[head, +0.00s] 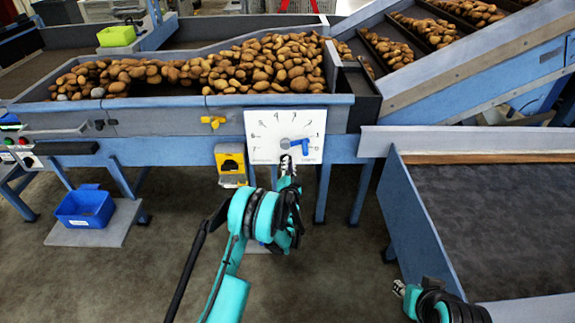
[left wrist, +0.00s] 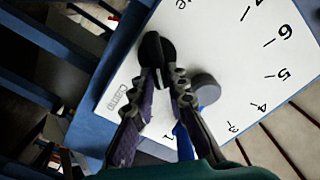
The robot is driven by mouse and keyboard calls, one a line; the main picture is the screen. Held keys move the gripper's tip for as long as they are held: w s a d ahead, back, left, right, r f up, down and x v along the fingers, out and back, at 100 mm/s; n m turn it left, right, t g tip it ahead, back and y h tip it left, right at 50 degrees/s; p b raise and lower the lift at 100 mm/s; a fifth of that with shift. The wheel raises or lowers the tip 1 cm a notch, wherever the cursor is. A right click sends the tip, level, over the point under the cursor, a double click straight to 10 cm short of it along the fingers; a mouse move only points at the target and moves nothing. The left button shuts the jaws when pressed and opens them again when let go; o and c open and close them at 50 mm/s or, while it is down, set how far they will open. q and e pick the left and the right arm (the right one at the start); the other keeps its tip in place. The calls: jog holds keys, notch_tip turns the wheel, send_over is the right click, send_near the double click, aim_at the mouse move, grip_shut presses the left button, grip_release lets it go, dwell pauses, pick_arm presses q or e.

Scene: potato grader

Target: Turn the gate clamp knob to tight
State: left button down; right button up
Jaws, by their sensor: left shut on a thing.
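The gate clamp knob (left wrist: 153,48) is black and sits near the corner of a white dial plate (head: 262,132), beside the printed word "Clamp". My left gripper (head: 287,162) reaches up to the plate's lower edge and covers the knob in the head view. In the left wrist view, the fingers of my left gripper (left wrist: 164,74) are closed on the knob. The knob's tight mark cannot be read. My right gripper (head: 399,287) is at the lower right, away from the plate; its jaws are too small to judge.
A blue pointer (head: 301,147) on a grey hub sits just above my left gripper. A yellow handle (head: 213,121) and yellow box (head: 231,160) are to the left. Potatoes fill the grader bed (head: 180,103) above. A dark-floored bin (head: 400,215) stands at right.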

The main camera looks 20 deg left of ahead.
pick_arm(q)
jog(key=shift+w+d+f+m, duration=0.1)
jog(key=shift+f+m, duration=0.1)
jog(key=shift+m, duration=1.4)
jog(key=shift+s+d+f+m, duration=0.1)
jog(key=shift+f+m, duration=0.1)
jog(key=shift+m, duration=1.4)
jog(key=shift+w+d+f+m, duration=0.1)
jog(key=shift+f+m, duration=0.1)
jog(key=shift+m, duration=1.4)
jog(key=c, duration=1.5)
grip_release()
